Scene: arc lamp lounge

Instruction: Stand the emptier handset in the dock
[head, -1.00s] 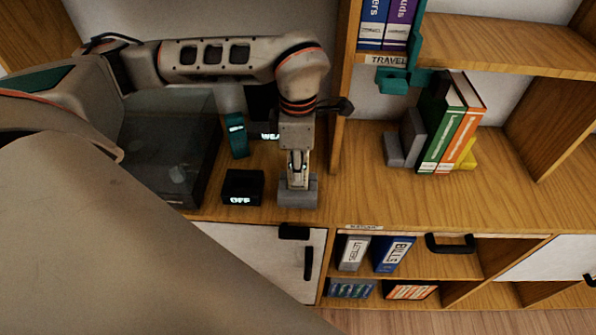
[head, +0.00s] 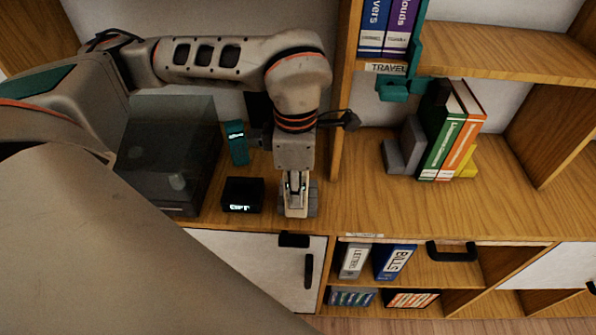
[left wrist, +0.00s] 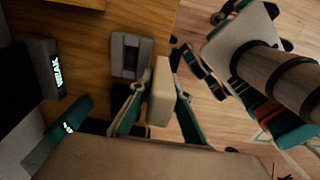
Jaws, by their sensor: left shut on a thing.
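My left gripper (head: 294,203) is shut on a cream, block-shaped handset, which shows between its fingers in the left wrist view (left wrist: 160,92). A grey dock (head: 313,196) is partly hidden behind the gripper in the head view. The left wrist view shows the dock (left wrist: 130,55) with a dark slot, apart in the picture from the held handset. A teal handset (head: 237,143) with a small lit display stands to the left; it also shows in the left wrist view (left wrist: 68,120). My right gripper is not in view.
A black box (head: 243,195) with lit text stands left of the dock. A dark block labelled WEAK (left wrist: 42,68) is near the teal handset. A dark transparent case (head: 170,155) stands at left. Books (head: 450,130) and a grey bookend are at right, with clear shelf between.

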